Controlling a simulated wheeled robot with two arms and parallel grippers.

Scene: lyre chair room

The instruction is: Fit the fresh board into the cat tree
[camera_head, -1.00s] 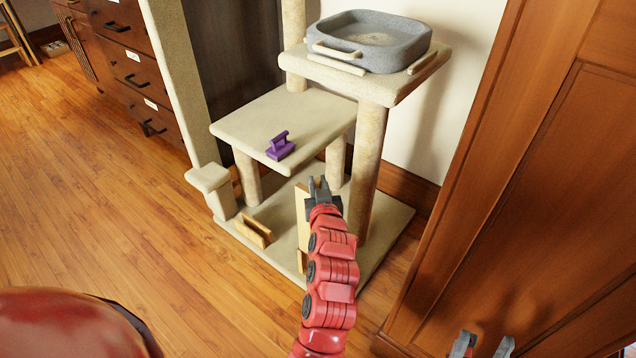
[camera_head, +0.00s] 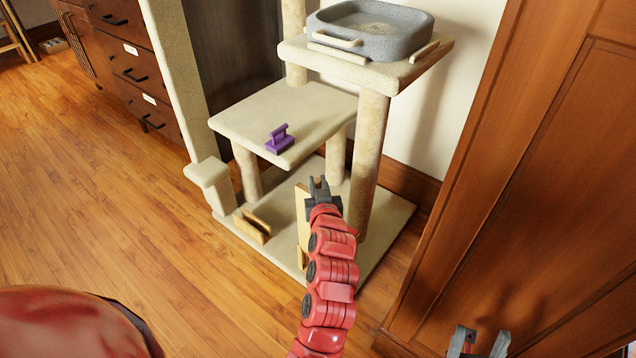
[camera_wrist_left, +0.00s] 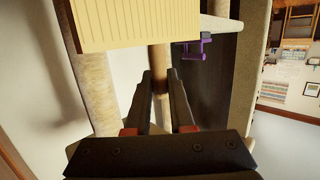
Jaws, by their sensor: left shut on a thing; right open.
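The cat tree (camera_head: 260,112) is beige, with posts, platforms and a low base. My left gripper (camera_head: 319,186) is low in front of its base, beside the right post. It is shut on the pale board (camera_head: 302,210), which stands nearly upright over the base, partly hidden by my arm. In the left wrist view the board (camera_wrist_left: 140,22) shows a ridged, yellowish face at the top. A wooden slotted holder (camera_head: 252,227) sits on the base to the left of the board. My right gripper (camera_head: 480,342) is open and empty at the bottom right.
A purple handled block (camera_head: 279,139) lies on the middle platform. A grey tray (camera_head: 370,30) sits on the upper right platform. A wooden cabinet (camera_head: 520,200) closes off the right side. Drawers (camera_head: 130,70) stand at the back left. The wooden floor (camera_head: 100,220) at left is clear.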

